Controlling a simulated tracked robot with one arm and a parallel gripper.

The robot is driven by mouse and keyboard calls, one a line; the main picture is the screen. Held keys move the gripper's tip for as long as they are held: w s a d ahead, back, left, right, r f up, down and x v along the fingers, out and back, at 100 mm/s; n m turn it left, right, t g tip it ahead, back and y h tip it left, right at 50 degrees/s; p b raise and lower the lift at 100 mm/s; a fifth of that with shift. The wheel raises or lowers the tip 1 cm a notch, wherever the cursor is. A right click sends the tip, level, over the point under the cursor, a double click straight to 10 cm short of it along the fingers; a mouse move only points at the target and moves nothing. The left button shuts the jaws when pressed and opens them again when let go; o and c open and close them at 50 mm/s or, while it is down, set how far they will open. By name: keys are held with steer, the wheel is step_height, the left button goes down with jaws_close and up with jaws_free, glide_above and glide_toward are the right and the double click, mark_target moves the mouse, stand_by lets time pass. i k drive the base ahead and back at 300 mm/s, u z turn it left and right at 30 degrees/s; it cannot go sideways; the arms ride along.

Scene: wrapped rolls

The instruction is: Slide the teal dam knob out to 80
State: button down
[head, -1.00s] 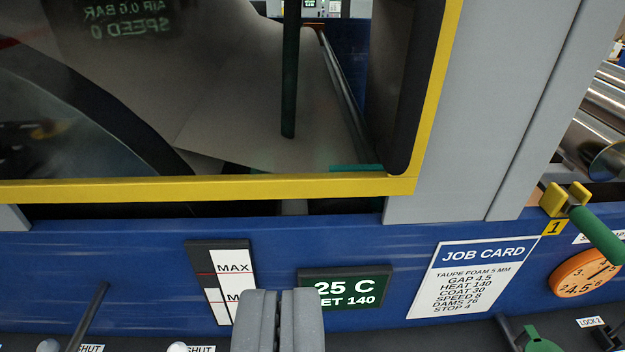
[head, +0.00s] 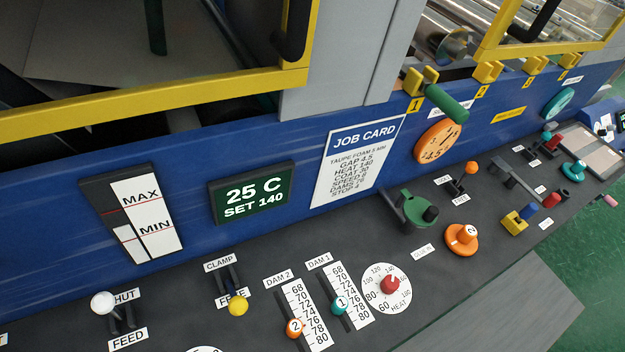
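The teal dam knob (head: 340,304), marked 1, sits in the DAM 1 slot on the dark console. Its white scale (head: 353,296) runs from 68 at the far end to 80 at the near end. The knob stands about mid-scale, near 74; the exact reading is hard to tell. My gripper is not visible now, so its distance from the knob does not show.
The orange knob (head: 294,327), marked 2, sits in the DAM 2 slot just left. A red-knobbed heat dial (head: 390,285) is close on the right. A yellow clamp knob (head: 238,306) is further left. The job card (head: 357,160) reads DAMS 76. A blue wall rises behind.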

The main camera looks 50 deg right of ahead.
mark_target(340, 303)
steer(key=u, duration=0.15)
steer(key=k, duration=2)
steer(key=z, duration=0.65)
steer(key=i, duration=1)
